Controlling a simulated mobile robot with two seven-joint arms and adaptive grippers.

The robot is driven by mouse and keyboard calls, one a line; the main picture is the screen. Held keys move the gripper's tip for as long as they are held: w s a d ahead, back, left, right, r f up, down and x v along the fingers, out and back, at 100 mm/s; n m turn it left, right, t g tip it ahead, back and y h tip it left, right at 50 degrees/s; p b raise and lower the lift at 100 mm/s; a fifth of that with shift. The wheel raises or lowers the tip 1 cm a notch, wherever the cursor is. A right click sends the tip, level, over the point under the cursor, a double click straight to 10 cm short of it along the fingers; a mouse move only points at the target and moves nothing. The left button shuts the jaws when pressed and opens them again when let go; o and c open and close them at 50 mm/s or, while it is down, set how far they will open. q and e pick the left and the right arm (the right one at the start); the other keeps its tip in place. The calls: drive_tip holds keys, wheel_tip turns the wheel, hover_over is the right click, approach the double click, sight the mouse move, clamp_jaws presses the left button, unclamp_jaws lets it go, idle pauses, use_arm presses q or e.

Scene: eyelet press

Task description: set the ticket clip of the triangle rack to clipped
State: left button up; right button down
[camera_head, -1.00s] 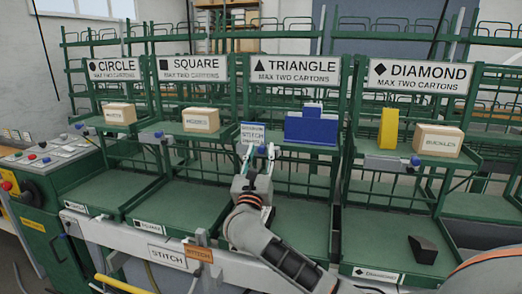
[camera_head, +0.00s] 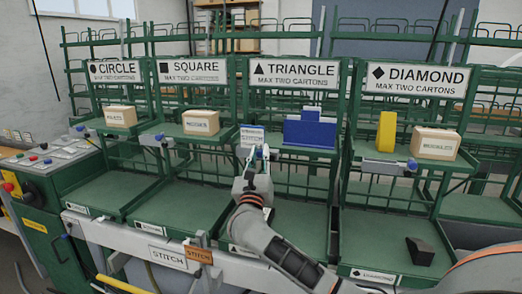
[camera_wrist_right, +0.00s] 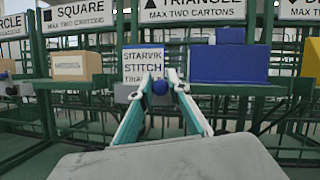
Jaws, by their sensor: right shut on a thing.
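The triangle rack's sign (camera_head: 294,73) stands above its green shelf, left of the diamond rack. A white and blue ticket (camera_head: 252,137) stands at the left of this shelf's front edge; in the right wrist view the ticket (camera_wrist_right: 143,62) reads "STARVIK STITCH". The clip's round blue knob (camera_wrist_right: 160,87) is just in front of its lower part. My right gripper (camera_wrist_right: 161,86) is shut on the knob, with a finger at either side. The fingers partly hide the clip, and I cannot tell its setting. My left gripper is not in view.
A stepped blue block (camera_head: 310,130) sits on the same shelf, right of the ticket. Cartons stand on the circle, square and diamond shelves, the diamond carton (camera_head: 435,143) beside a yellow block (camera_head: 387,131). A black block (camera_head: 420,251) lies on the lower diamond tray.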

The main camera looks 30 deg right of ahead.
drive_tip(key=shift+w+f+n+y+p, duration=0.1)
drive_tip(key=shift+f+n+y+p, duration=0.25)
drive_tip(key=shift+f+n, duration=0.2)
drive_tip(key=c, duration=2)
unclamp_jaws()
drive_tip(key=shift+o, duration=0.2)
drive_tip(key=shift+r, duration=0.15)
drive_tip(key=shift+a, duration=0.1)
drive_tip(key=v, duration=1.2)
